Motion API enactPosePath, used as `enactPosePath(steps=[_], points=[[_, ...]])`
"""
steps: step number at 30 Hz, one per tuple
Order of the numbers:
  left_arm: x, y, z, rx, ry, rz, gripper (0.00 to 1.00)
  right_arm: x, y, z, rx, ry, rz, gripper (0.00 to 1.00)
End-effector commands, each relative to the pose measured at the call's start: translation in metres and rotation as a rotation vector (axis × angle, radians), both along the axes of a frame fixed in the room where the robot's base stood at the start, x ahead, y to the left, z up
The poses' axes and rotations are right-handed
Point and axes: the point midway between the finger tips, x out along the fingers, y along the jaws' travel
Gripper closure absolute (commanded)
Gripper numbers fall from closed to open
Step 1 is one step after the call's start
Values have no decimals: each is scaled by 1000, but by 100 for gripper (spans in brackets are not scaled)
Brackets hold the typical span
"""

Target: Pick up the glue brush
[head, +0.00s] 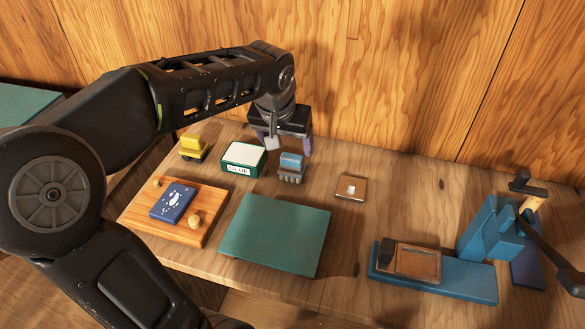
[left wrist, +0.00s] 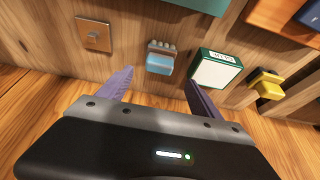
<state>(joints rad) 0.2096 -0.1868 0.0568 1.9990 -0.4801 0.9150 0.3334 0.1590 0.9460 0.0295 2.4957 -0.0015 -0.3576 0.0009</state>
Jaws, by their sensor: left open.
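A small brush-like block with a blue top and grey bristle-like feet (head: 291,166) stands on the wooden bench, right of the green glue box (head: 243,159). I take it for the glue brush, though no label shows. It also shows in the left wrist view (left wrist: 160,61), between and beyond the fingertips. My left gripper (head: 288,143) points down, open and empty, above and just behind the blue block. Its two purple-grey fingers spread in the left wrist view (left wrist: 158,82). They appear apart from the block. My right gripper is not in view.
A yellow block with a dark base (head: 193,147) stands left of the glue box. In front are a wooden board (head: 215,229) with a blue packet and a green mat (head: 276,233). A small wooden plate (head: 351,187) and a blue vise-like device (head: 488,228) are right. A wooden wall stands behind.

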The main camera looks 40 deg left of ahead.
Motion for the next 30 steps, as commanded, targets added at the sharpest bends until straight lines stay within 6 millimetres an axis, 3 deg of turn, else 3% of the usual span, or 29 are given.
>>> enactPosePath(steps=[10, 22, 30], points=[[9, 4, -22, 0, 2, 1, 25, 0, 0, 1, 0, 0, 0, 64], [11, 4, -29, 0, 3, 0, 25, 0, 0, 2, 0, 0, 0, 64], [26, 7, -63, -1, 4, 0, 25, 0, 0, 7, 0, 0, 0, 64]])
